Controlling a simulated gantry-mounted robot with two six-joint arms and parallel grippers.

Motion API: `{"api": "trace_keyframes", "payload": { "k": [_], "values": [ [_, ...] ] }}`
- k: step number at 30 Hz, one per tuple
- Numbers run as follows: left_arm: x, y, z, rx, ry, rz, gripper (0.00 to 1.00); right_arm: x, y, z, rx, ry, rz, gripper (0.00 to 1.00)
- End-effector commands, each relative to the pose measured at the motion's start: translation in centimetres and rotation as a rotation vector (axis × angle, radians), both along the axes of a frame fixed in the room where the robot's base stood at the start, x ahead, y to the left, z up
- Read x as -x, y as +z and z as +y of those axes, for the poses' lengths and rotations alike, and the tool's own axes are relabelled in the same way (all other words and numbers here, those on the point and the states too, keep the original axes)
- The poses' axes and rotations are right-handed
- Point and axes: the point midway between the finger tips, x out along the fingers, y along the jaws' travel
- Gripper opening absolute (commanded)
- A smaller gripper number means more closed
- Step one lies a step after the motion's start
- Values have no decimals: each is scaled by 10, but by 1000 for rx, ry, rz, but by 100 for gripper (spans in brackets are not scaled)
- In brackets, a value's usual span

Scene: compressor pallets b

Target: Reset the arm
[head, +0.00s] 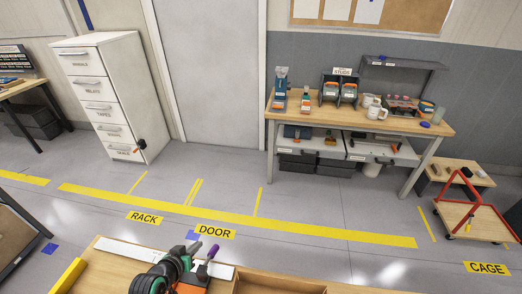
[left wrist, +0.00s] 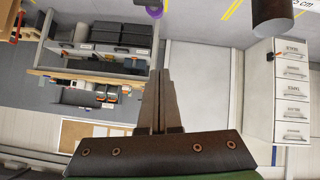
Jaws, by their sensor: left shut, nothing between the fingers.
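My left gripper (head: 182,262) is low in the head view, over the near wooden bench, with dark and green ringed wrist parts behind it. In the left wrist view, which is upside down, its two dark fingers (left wrist: 159,100) are together with nothing between them. A purple-handled tool (head: 208,255) stands just right of the gripper, and its round purple end shows in the left wrist view (left wrist: 154,12). A dark cylinder (left wrist: 272,14) also shows there, apart from the fingers. My right gripper is in neither view.
The near bench (head: 110,248) holds an open wooden tray (head: 280,280) and an orange piece (head: 190,289) close to the gripper. Beyond are a white drawer cabinet (head: 105,90), a grey door (head: 208,70), a stocked workbench (head: 440,125) and a red-handled cart (head: 470,210). The floor between is clear.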

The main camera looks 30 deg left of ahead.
Motion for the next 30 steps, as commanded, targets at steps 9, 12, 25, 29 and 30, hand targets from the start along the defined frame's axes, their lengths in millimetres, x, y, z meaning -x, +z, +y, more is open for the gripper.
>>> {"api": "trace_keyframes", "payload": {
  "k": [9, 12, 25, 29, 30],
  "values": [
    [-49, 52, -35, -40, -100, -97, 0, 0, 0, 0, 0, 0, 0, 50],
    [-86, 122, -60, -93, -165, -230, 0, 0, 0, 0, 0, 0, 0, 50],
    [-83, 478, -186, -293, -328, -977, 0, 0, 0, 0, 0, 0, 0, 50],
    [-26, 569, -208, -335, -322, -1225, 0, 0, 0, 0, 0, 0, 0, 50],
    [-5, 592, -211, -348, -311, -1299, 0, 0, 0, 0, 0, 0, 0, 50]
  ]
}}
